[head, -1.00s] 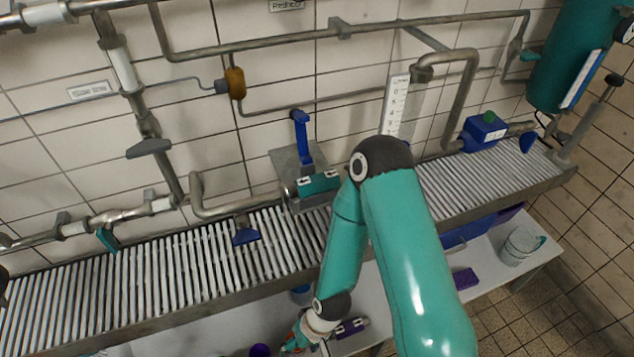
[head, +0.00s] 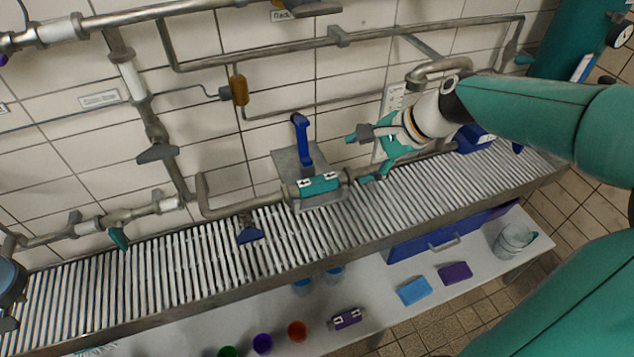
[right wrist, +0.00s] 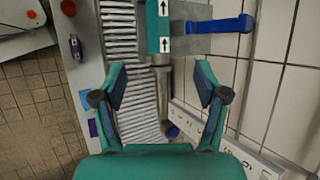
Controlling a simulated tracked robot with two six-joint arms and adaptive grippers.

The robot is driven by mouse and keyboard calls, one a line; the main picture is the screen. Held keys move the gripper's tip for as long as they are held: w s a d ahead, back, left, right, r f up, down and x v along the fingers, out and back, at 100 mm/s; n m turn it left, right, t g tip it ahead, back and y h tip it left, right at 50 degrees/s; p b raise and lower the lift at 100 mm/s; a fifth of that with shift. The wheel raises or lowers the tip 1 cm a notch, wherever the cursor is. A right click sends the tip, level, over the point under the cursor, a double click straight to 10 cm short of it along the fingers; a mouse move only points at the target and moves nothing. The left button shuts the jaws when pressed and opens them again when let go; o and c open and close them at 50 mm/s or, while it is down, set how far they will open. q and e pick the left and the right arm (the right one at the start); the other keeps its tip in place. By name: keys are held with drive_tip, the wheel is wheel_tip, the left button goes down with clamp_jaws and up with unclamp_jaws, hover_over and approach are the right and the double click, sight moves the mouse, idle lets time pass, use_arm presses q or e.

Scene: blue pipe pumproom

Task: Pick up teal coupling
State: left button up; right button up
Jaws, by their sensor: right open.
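The teal coupling (head: 319,185) is a short cylinder with white arrow labels. It sits in a grey holder on the ribbed conveyor-like rack, below a blue lever. My right gripper (head: 360,158) is open and empty, to the right of the coupling and apart from it, with its fingers pointing toward it. In the right wrist view the coupling (right wrist: 158,27) shows at the top, beyond the two spread fingertips (right wrist: 160,82). A grey pipe end lies between the fingers there. I cannot make out my left gripper.
The blue lever (head: 302,138) stands upright behind the coupling. Wall pipes run above and behind. The ribbed rack (head: 190,260) is largely clear.

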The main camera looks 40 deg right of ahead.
sight(324, 181)
drive_tip(key=x, duration=1.6)
drive_tip(key=shift+d+f, duration=0.2)
drive_tip(key=shift+s, duration=0.1)
clamp_jaws()
